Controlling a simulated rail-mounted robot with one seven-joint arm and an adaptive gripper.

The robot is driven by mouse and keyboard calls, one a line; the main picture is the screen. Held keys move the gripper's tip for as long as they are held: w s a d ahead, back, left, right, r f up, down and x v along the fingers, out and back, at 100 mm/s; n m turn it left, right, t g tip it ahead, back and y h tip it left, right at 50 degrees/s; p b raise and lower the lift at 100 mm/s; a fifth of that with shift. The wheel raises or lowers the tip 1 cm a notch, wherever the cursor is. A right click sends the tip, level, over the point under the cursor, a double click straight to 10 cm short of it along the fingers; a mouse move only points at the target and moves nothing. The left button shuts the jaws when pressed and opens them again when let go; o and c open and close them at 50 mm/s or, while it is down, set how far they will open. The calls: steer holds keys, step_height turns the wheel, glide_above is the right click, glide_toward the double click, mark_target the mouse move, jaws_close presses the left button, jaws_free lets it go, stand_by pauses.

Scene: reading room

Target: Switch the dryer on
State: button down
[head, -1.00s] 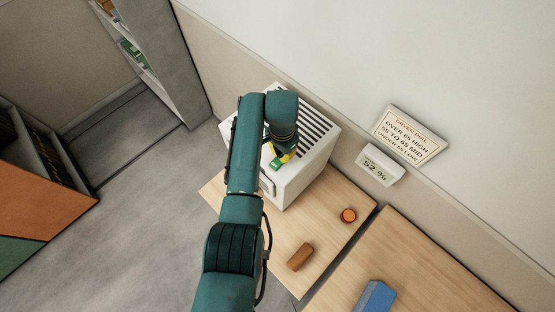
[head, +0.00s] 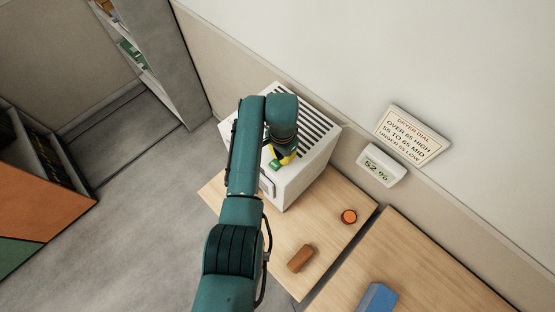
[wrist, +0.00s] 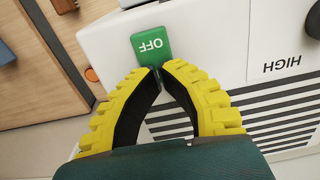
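The dryer (head: 294,188) is a white box with a dark slatted top, standing on a wooden table. My gripper (wrist: 160,69) has yellow ridged fingers with dark inner pads. Its tips meet at the near edge of the switch, with nothing visible between them. I cannot tell whether they touch the switch. The dial is mostly out of the wrist view.
A wall sign (head: 409,136) gives dryer dial settings, and a display (head: 381,166) below it reads 52 %. An orange round piece (head: 348,216) and a brown block (head: 300,257) lie on the table (head: 325,235). A blue block (head: 376,298) lies on the neighbouring table.

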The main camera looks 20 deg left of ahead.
step_height(320, 180, up, 7)
steer(key=p, duration=0.6)
steer(key=shift+f, duration=0.1)
steer(key=shift+d, duration=0.1)
stand_by(0.5)
